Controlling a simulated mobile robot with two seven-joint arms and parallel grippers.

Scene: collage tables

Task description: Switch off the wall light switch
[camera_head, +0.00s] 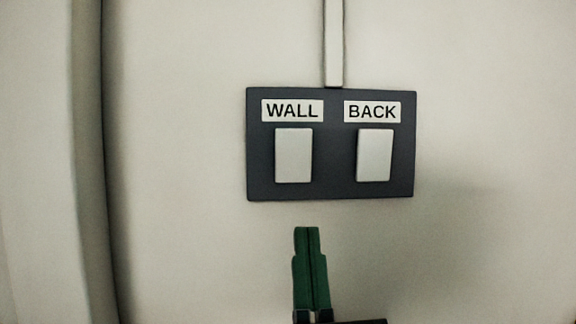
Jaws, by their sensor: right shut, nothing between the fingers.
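A dark grey switch plate (334,175) is mounted on the wall in the head view. It carries two light rocker switches side by side. The left one, the wall switch (293,156), sits under a white label reading "WALL". The right one, the back switch (374,156), sits under a label reading "BACK". My right gripper (307,230) has green fingers pointing up, shut together with nothing between them. Its tips are below the plate in the picture, roughly under the wall switch and apart from it. My left gripper is not in view.
A pale vertical conduit (334,45) runs up the wall from the plate's top edge. A pale upright post or frame (45,160) stands along the left side. The wall (490,130) around the plate is bare.

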